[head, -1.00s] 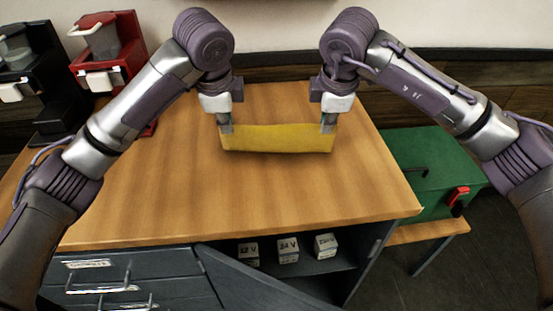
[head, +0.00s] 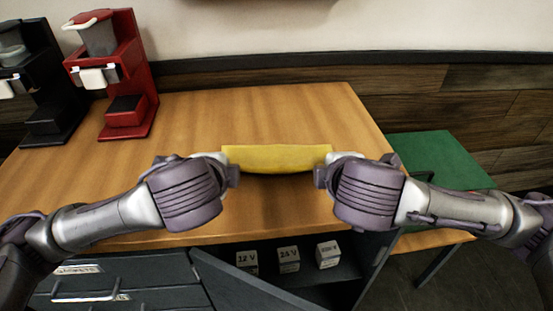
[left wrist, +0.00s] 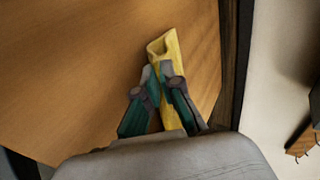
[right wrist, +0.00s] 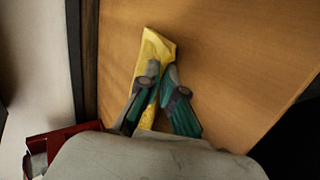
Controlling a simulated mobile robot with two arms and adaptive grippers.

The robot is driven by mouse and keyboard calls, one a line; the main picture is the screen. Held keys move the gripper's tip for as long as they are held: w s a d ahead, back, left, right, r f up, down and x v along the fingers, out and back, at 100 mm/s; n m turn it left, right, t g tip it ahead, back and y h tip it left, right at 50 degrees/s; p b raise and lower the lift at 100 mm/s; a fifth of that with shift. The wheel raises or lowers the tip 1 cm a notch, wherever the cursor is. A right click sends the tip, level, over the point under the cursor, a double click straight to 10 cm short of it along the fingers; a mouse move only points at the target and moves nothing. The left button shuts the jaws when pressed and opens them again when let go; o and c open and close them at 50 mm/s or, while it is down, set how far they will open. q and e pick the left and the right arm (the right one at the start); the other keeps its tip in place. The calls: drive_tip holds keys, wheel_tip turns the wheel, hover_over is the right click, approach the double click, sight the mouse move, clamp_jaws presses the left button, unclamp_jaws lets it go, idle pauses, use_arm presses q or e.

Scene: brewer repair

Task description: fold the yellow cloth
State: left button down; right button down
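The yellow cloth (head: 277,159) is a narrow strip between my two grippers, over the middle of the wooden worktop. Its lower edge sags slightly. My left gripper (left wrist: 158,75) is shut on the cloth's left end; the cloth (left wrist: 170,55) shows beyond its fingertips in the left wrist view. My right gripper (right wrist: 160,72) is shut on the right end; the cloth (right wrist: 152,50) shows beyond it in the right wrist view. In the head view my wrists hide the fingertips. I cannot tell whether the cloth touches the worktop.
A red brewer (head: 115,75) and a black brewer (head: 40,85) stand at the back left of the worktop (head: 190,120). A green case (head: 440,158) is to the right, lower down. Below the worktop are drawers, an open cabinet door (head: 255,288) and several small labelled boxes (head: 289,259).

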use_arm(q)
drive_tip(key=c, duration=1)
unclamp_jaws()
drive_tip(key=shift+c, duration=0.2)
use_arm(e)
drive_tip(key=c, duration=1)
unclamp_jaws()
drive_tip(key=shift+c, duration=0.2)
use_arm(q)
drive_tip(key=shift+s+r, duration=0.1)
drive_tip(key=shift+r, duration=0.3)
use_arm(e)
drive_tip(key=shift+s+r, duration=0.15)
drive_tip(key=shift+r, duration=0.25)
use_arm(q)
drive_tip(key=s+r, duration=0.4)
drive_tip(key=r, duration=0.4)
use_arm(e)
drive_tip(key=s+r, duration=0.4)
drive_tip(key=r, duration=0.4)
use_arm(q)
drive_tip(key=shift+w, duration=0.1)
use_arm(e)
drive_tip(key=shift+w, duration=0.15)
